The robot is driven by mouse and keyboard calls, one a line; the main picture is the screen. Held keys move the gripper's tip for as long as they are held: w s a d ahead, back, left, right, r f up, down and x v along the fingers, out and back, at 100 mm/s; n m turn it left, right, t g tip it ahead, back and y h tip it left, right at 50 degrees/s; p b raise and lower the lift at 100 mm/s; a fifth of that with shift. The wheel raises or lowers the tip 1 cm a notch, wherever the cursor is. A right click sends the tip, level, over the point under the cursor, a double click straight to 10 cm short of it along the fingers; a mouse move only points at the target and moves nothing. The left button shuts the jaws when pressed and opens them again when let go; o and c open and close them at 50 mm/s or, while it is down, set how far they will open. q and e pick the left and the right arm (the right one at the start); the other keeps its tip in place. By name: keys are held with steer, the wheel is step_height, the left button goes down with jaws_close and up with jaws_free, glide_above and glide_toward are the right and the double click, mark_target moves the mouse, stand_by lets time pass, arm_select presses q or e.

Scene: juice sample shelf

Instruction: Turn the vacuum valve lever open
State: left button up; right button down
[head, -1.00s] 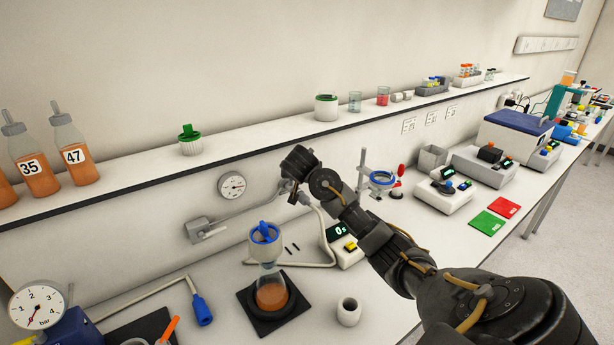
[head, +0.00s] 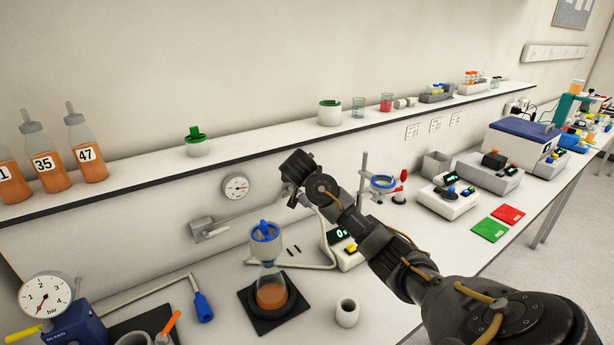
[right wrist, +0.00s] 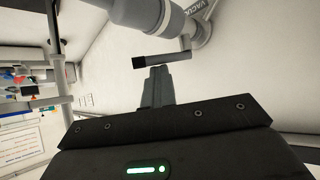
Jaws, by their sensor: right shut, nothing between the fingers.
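The vacuum valve's grey lever (right wrist: 172,58) with a dark end shows at the top of the right wrist view, beside a grey pipe body (right wrist: 150,12) and a part lettered "VACU…" (right wrist: 199,12). My right gripper (right wrist: 158,72) is shut and empty, its fingertips just below the lever near the dark end; I cannot tell whether they touch. In the head view my right gripper (head: 292,188) is at the wall below the shelf, at the right end of a grey pipe (head: 245,213). It hides most of the valve there. My left gripper is not in view.
A filter flask with orange liquid (head: 271,292) stands below on a black mat, beside a white cup (head: 347,312) and a timer (head: 345,250). A round gauge (head: 236,187) is on the wall. The shelf edge (head: 150,185) runs above my right gripper.

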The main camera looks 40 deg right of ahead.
steer(key=shift+s+a, duration=0.15)
steer(key=shift+a, duration=0.5)
steer(key=shift+a+p, duration=0.2)
steer(key=shift+p, duration=0.1)
steer(key=shift+a+f, duration=0.15)
steer(key=shift+a, duration=0.05)
stand_by(0.3)
